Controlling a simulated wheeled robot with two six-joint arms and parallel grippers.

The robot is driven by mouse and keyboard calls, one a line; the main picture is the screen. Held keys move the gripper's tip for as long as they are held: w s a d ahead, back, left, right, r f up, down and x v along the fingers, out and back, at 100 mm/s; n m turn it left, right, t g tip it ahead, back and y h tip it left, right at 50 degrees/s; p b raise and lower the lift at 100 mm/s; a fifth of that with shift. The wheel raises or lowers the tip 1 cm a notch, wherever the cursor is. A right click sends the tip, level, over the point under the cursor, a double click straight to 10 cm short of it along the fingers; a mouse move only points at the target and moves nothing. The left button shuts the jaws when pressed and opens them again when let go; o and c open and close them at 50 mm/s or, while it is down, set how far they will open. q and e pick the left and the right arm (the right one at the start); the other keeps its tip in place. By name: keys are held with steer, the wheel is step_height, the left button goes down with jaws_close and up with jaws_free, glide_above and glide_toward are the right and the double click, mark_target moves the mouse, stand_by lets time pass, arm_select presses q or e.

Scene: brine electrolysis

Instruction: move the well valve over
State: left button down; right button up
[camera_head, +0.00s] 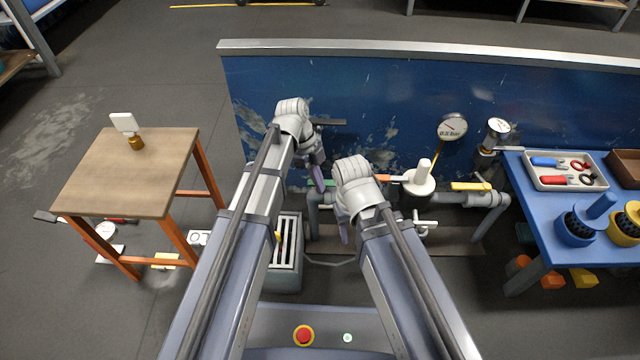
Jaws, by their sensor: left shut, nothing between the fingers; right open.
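A pipe run with several handles stands low in front of the blue wall; I cannot tell which one is the well valve. A green handle (328,183) shows beside my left gripper (318,176), an orange handle (379,178) just right of my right wrist, and a yellow handle (471,187) farther right. My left gripper is shut and empty, pointing down at the pipe's left end; I cannot tell whether it touches the green handle. My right gripper (345,232) is lower, pointing down in front of the pipe, open and empty. My arms hide part of the pipe.
A white-topped vessel (419,182) and a gauge (452,127) stand along the pipe. A grated grey box (287,255) is by my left arm. A wooden table (120,185) is at left, a blue table (550,205) at right. Floor between wooden table and arms is mostly open.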

arm_select(q)
steer(key=shift+w+a, duration=0.15)
steer(key=shift+w, duration=0.2)
stand_by(0.3)
